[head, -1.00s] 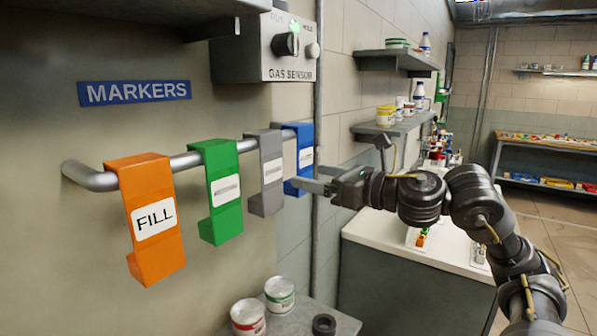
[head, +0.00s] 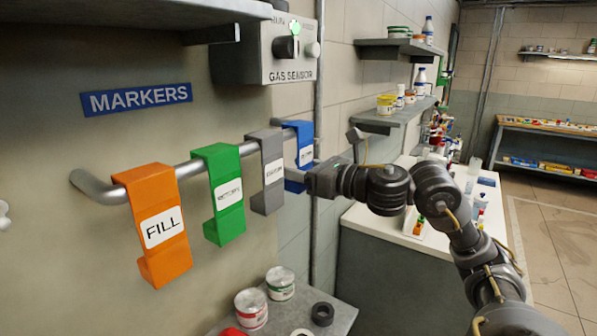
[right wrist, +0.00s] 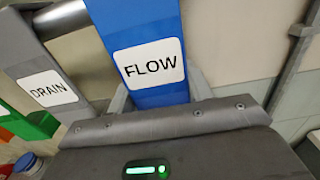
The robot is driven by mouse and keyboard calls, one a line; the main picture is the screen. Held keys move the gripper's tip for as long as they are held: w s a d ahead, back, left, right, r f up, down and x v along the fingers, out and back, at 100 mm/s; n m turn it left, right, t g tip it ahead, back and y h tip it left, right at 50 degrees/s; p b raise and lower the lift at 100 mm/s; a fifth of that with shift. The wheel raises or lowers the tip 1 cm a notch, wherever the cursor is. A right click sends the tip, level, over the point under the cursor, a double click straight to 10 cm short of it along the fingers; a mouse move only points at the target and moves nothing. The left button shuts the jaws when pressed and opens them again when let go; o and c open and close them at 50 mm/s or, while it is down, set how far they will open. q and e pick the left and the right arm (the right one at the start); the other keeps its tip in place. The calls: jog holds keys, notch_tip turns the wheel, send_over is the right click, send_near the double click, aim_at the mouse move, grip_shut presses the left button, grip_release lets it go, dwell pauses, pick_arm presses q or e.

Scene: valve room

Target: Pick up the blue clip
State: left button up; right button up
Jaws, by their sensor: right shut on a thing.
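The blue clip (head: 300,132) hangs over the right end of the grey rail, the farthest of the clips. In the right wrist view the blue clip (right wrist: 140,22) fills the middle and bears a white label reading FLOW. My right gripper (head: 299,173) is at the clip's lower part and shut on it, with fingers on both sides of the clip. The wrist view shows the gripper fingers (right wrist: 162,98) close below the label. The clip's top is still over the rail. My left gripper is not in view.
A grey clip (head: 268,160) marked DRAIN in the wrist view hangs just left of the blue one. A green clip (head: 224,180) and an orange FILL clip (head: 155,200) hang farther left on the rail (head: 95,188). Cans (head: 251,308) and a black ring (head: 322,314) stand below.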

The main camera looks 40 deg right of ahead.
aim_at(307, 151)
jog(key=shift+c, duration=0.7)
jog(key=shift+r, duration=0.15)
